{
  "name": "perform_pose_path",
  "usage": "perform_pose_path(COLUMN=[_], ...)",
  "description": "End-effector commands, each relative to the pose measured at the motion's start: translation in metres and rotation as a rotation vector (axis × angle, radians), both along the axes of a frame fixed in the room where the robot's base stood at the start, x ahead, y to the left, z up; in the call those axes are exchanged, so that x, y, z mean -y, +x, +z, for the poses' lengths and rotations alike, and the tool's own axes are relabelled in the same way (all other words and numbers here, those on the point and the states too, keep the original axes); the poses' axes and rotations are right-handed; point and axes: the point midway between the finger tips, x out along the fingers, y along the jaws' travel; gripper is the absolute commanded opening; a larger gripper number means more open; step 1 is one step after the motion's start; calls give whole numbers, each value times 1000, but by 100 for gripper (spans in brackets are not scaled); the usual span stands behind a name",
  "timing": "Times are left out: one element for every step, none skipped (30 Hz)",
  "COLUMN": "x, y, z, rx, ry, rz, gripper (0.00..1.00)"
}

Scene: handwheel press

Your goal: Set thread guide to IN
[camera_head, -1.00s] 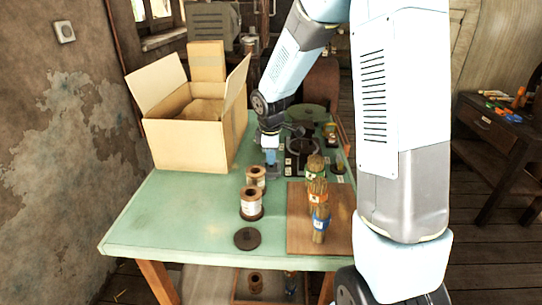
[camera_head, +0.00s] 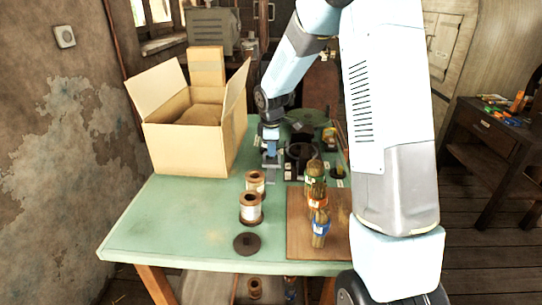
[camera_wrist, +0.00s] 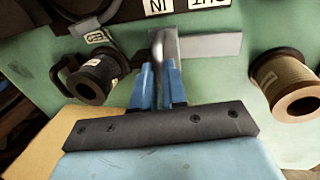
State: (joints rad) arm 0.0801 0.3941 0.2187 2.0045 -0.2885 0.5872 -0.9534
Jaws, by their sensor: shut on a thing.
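The thread guide (camera_wrist: 210,45) shows in the wrist view as a grey metal plate with a bent rod rising at its left end. My gripper (camera_wrist: 156,78) has its two blue fingers shut on that rod. Two upside-down labels lie beyond the plate; the IN label (camera_wrist: 158,5) is close to the rod's end, and the other (camera_wrist: 208,2) is cut off by the frame edge. In the head view my gripper (camera_head: 270,160) is low over the green table, left of the dark round machine part (camera_head: 300,157). The guide's exact setting is hard to read.
In the head view an open cardboard box (camera_head: 185,150) stands left, two spools (camera_head: 251,208) in front, and bundled rolls (camera_head: 317,205) on a brown board. The table's front left (camera_head: 170,220) is clear.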

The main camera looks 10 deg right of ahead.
Motion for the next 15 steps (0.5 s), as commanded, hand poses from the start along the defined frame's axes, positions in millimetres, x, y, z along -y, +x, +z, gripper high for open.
perform_pose_path(x=[0, 0, 1, 1, 1, 1, 1, 1, 1, 1, 1, 2, 1, 1, 2], y=[5, 6, 8, 8, 9, 9, 9, 9, 9, 10, 10, 10, 10, 10, 10], z=[0, 0, 0, 0, 0, 1, 1, 1, 1, 1, 1, 1, 1, 1, 1], rx=[2, 3, 3, 3, 3, 4, 5, 5, 6, 6, 7, 7, 8, 8, 7], ry=[2, 2, 2, 2, 2, 2, 2, 2, 1, 1, 2, 2, 2, 2, 2], rz=[2, 2, 2, 2, 2, 2, 2, 2, 2, 2, 2, 1, 1, 1, 1], gripper=[0, 0, 0, 0, 0, 0, 0, 0, 0, 0, 0, 13, 16, 19, 23])
